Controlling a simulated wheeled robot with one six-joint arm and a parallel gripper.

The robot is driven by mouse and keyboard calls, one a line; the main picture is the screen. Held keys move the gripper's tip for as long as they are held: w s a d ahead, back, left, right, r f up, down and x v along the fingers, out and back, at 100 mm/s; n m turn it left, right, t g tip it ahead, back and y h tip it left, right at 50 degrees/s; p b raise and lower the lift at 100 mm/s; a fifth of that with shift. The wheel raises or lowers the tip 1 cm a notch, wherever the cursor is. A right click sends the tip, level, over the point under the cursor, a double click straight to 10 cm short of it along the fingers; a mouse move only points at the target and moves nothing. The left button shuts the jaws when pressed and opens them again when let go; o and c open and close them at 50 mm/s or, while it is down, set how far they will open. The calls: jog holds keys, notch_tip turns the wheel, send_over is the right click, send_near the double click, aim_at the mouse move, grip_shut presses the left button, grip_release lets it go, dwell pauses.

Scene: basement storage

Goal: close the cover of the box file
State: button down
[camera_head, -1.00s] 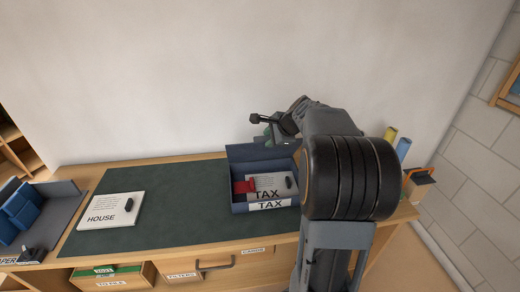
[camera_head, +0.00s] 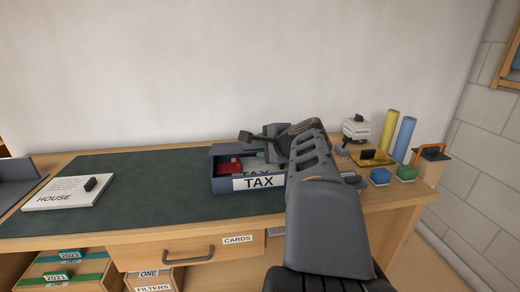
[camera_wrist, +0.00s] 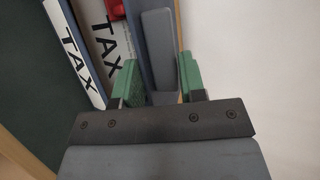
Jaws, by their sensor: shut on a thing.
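The box file (camera_head: 258,183) is dark blue with a white TAX label on its front and stands on the desk's dark green mat. Its cover (camera_head: 226,149) is raised along the back edge, so the box is open. A red piece (camera_head: 230,167) and a paper marked TAX lie inside. My gripper (camera_head: 270,142) is over the back of the box, and my arm hides the box's right end. In the wrist view, the green-padded fingers of my gripper (camera_wrist: 158,84) are on both sides of the cover (camera_wrist: 161,55), shut on it. The open box lies to the left there.
A white HOUSE booklet (camera_head: 70,192) lies on the mat's left part. At the right are a white container (camera_head: 356,130), yellow (camera_head: 391,130) and blue (camera_head: 404,140) rolls, and small blue and green blocks. The mat between booklet and box is clear.

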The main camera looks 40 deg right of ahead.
jog(key=shift+s+a+f+b, duration=0.2)
jog(key=shift+f+b, duration=0.45)
jog(key=shift+f, duration=0.45)
jog(key=shift+s+a+f+b, duration=0.1)
jog(key=shift+s+f+b, duration=0.15)
jog(key=shift+f+b, duration=0.65)
jog(key=shift+f, duration=0.2)
jog(key=c, duration=0.9)
grip_release()
jog(key=shift+p, duration=0.3)
jog(key=shift+r, duration=0.1)
jog(key=shift+p+v, duration=1.85)
jog(key=shift+v, duration=5.1)
